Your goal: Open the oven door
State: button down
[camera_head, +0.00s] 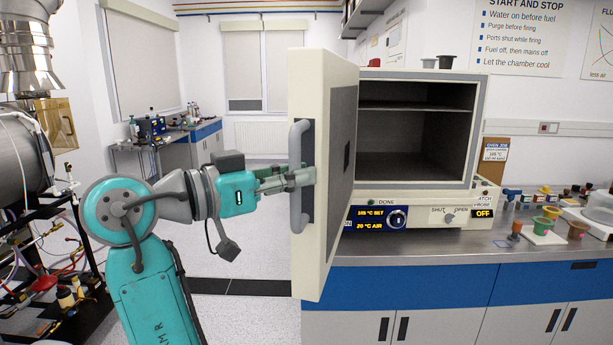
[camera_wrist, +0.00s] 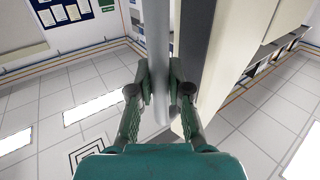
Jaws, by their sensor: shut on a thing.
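The oven (camera_head: 420,130) stands on the bench, and its chamber with a shelf is in plain view. Its cream door (camera_head: 338,240) is swung wide open on the left side, standing out toward me past the bench front. A grey vertical bar handle (camera_head: 297,205) is on the door's outer face. My gripper (camera_head: 300,178) is shut on this handle, near its middle. In the wrist view the handle (camera_wrist: 158,50) passes between the two fingers of my gripper (camera_wrist: 160,90), with the door (camera_wrist: 235,60) just right of it.
Small coloured cups (camera_head: 540,226) stand on the bench (camera_head: 430,252) to the right. Pipes and a rack (camera_head: 60,230) are at the left. The floor (camera_head: 240,265) behind my arm is clear.

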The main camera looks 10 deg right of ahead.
jog(key=shift+a, duration=0.1)
jog(key=c, duration=1.1)
grip_release()
jog(key=v, duration=1.2)
